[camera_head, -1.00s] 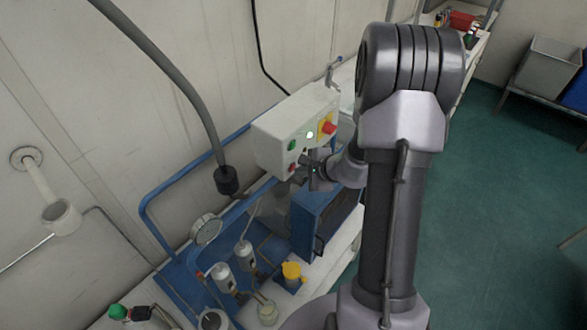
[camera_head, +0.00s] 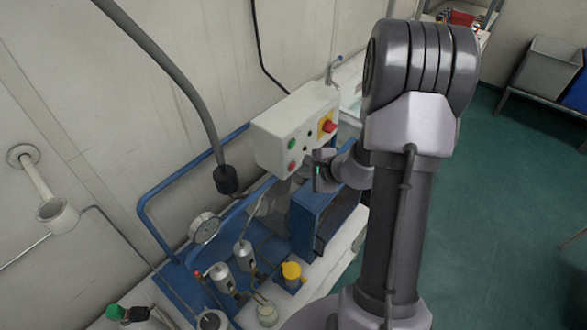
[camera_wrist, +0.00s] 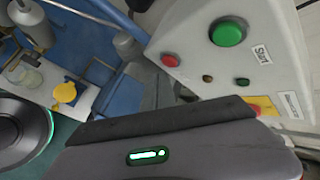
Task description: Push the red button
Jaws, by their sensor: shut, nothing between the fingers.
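A pale control box (camera_head: 285,122) stands above the blue frame. On its face are a green button (camera_head: 292,144), a small red button (camera_head: 291,166) below it, and a red mushroom knob (camera_head: 329,126) on a yellow plate. In the wrist view the red button (camera_wrist: 171,60) sits left of and below the large green button (camera_wrist: 227,32) labelled Start. The yellow plate (camera_wrist: 262,105) is partly hidden by my gripper's body. My gripper (camera_head: 317,172) is shut and empty, to the right of the small red button and apart from it. Its fingertips are hard to make out.
Below the box are a blue pipe frame (camera_head: 165,183), a gauge (camera_head: 204,228), grey cylinders and a yellow-topped part (camera_head: 292,271). A thick grey hose (camera_head: 190,88) hangs at the left. Green floor is open at the right.

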